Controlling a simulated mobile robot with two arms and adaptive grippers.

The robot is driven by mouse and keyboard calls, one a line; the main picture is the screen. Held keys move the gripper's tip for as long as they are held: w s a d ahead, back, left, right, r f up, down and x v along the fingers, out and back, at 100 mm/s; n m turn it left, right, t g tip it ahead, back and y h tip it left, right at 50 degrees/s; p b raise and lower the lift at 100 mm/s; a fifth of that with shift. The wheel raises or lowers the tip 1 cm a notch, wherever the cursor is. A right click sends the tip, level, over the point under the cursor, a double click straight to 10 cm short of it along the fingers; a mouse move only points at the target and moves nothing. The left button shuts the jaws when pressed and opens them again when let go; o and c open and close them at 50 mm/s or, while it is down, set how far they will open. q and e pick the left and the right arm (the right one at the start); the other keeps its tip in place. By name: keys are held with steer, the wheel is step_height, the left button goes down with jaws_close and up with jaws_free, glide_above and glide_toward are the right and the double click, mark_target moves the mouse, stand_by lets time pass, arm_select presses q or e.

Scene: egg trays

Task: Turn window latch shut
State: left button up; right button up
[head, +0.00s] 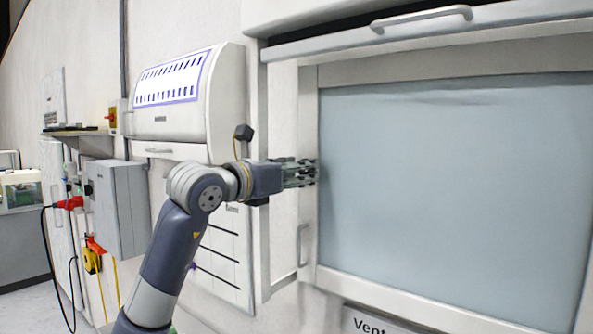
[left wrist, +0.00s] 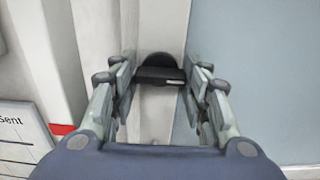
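The window (head: 455,180) is a pale blue-grey pane in a white frame, shut in its opening as far as I can see. The black window latch (left wrist: 160,62) sits on the white frame strip in the left wrist view, with a rounded base and a bar across it. In the head view my fingers hide the latch. My left gripper (head: 312,172) is at the frame's left side. In the left wrist view its fingers (left wrist: 160,82) are spread, one on each side of the latch bar. I cannot tell whether they touch it. My right gripper is not in view.
A raised panel with a handle (head: 422,18) juts out above the window. A vertical handle (head: 302,245) is below my gripper. A white wall cabinet (head: 228,95) and a grey electrical box (head: 125,205) are to the left. A printed sheet (head: 225,260) hangs behind my arm.

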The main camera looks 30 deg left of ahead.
arm_select(q)
steer(key=shift+c, duration=0.5)
steer(key=shift+n+b, duration=3.2)
steer(key=shift+n, duration=5.7)
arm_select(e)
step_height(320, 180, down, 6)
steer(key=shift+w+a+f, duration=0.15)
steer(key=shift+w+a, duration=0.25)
arm_select(q)
steer(key=o, duration=1.1)
steer(key=shift+c, duration=0.2)
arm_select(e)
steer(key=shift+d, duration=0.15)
arm_select(q)
steer(key=shift+s, duration=0.1)
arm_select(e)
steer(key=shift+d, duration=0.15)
